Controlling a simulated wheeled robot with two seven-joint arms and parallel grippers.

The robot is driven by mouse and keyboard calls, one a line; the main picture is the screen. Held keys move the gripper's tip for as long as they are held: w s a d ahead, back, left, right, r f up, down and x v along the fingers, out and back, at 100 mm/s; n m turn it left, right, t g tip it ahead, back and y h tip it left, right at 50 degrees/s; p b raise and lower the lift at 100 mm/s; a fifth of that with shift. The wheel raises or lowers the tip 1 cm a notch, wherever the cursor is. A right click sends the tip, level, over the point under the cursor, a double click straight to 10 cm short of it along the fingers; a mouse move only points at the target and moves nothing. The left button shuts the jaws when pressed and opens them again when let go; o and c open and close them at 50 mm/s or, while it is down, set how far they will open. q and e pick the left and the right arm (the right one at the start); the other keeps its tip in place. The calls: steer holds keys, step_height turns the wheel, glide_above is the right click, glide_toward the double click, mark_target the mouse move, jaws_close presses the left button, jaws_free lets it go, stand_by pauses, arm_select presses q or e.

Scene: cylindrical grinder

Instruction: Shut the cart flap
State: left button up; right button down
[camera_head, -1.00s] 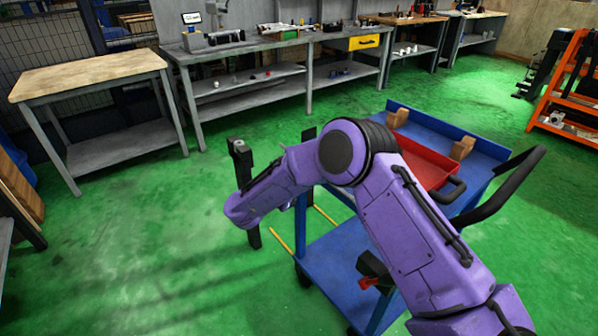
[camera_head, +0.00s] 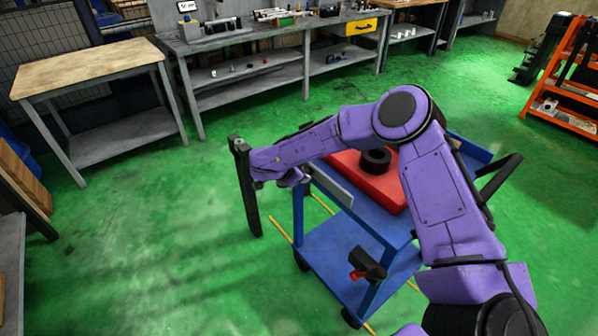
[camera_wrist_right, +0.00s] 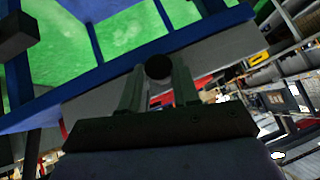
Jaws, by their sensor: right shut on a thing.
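The blue cart (camera_head: 350,262) stands right of centre in the head view, partly hidden by my right arm. A grey panel, apparently its flap (camera_head: 333,184), shows slanted at the left end of its upper deck; it also crosses the right wrist view (camera_wrist_right: 220,50) beside a blue rail. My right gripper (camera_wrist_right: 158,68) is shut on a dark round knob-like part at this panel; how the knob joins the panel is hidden. My left gripper is out of view.
A red tray (camera_head: 365,178) with a black ring (camera_head: 376,160) lies on the cart. A wooden-topped table (camera_head: 85,65) and a long bench (camera_head: 270,35) stand behind. Green floor is clear at lower left.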

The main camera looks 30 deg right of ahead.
stand_by(0.4)
steer(key=c, duration=0.8)
jaws_free()
steer(key=shift+d, duration=0.1)
steer(key=b+v, duration=0.1)
steer(key=v, duration=0.9)
steer(key=shift+r, duration=0.25)
